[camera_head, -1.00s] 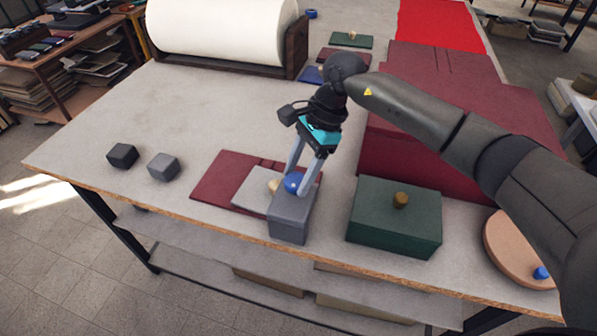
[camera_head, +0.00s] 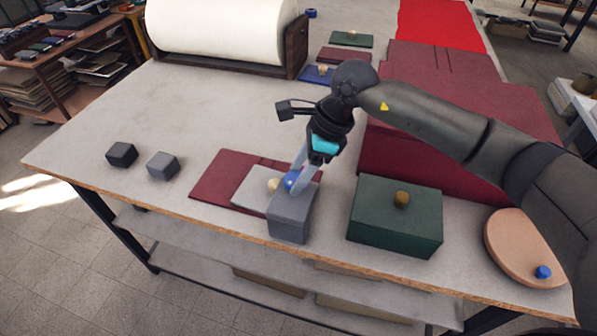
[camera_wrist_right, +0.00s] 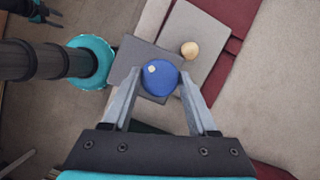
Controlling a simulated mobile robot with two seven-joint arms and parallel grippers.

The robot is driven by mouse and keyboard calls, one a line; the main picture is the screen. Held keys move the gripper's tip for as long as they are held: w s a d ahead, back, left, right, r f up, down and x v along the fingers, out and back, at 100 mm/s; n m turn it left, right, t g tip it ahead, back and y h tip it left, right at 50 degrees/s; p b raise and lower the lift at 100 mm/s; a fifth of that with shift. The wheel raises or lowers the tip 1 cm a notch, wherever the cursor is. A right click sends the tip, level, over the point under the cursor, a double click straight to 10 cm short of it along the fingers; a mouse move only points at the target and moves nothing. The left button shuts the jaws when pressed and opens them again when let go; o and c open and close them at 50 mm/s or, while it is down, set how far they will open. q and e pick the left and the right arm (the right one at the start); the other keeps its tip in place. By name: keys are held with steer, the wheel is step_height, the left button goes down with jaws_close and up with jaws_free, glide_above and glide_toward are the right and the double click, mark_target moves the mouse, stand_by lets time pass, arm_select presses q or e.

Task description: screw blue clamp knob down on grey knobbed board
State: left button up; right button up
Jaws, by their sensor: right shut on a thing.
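The blue clamp knob (camera_head: 291,180) is round and sits at the top of a grey block (camera_head: 290,217) near the table's front edge. My right gripper (camera_head: 298,185) is shut on the knob from above; in the right wrist view the knob (camera_wrist_right: 159,78) lies between both fingertips, with a small pale mark on top. A light grey board (camera_head: 250,192) with a cream knob (camera_head: 273,184) lies beside the block, partly hidden by it, over a dark red board (camera_head: 212,183). The knob's underside is hidden.
A green box (camera_head: 395,228) with a brown knob stands right of the block. A tan round board (camera_head: 515,250) with a blue knob lies farther right. A large red box (camera_head: 470,110) stands behind. The table's middle left is clear.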

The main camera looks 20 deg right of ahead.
steer(key=m+t, duration=0.1)
steer(key=m, duration=0.1)
steer(key=m+t+h+b, duration=0.1)
steer(key=m, duration=0.2)
steer(key=shift+s, duration=0.1)
steer(key=shift+m, duration=0.3)
stand_by(0.4)
steer(key=o, duration=1.4)
steer(key=shift+c, duration=0.2)
steer(key=v, duration=1.5)
steer(key=shift+r, duration=0.2)
steer(key=shift+a, duration=0.1)
